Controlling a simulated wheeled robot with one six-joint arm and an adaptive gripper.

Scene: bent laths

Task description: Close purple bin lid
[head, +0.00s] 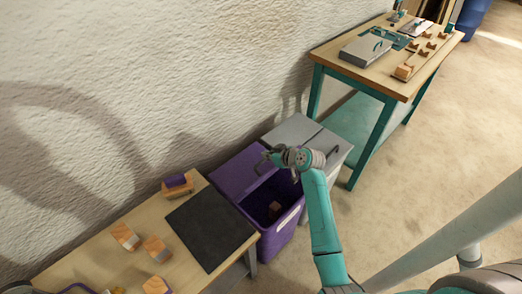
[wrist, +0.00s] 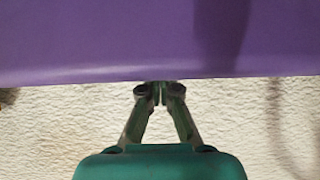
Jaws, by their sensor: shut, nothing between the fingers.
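The purple bin (head: 283,235) stands between the near workbench and a grey bin. Its front part is open, and a small brown block (head: 275,208) shows inside. The purple lid (head: 234,176) is on the wall side of the opening, not covering it. My gripper (head: 262,163) is over the bin beside the lid, with its fingers shut and empty. In the wrist view a purple panel (wrist: 120,40), which looks like the lid, fills the top. My gripper's fingertips (wrist: 160,90) are at its lower edge; I cannot tell whether they touch it.
The grey bin (head: 291,131) with a dark handle stands right behind the purple one. The near bench (head: 185,270) holds a black mat (head: 211,228) and several wooden blocks. A teal-legged bench (head: 372,82) stands farther back. The wall (head: 150,90) is close behind the bins; open floor lies right.

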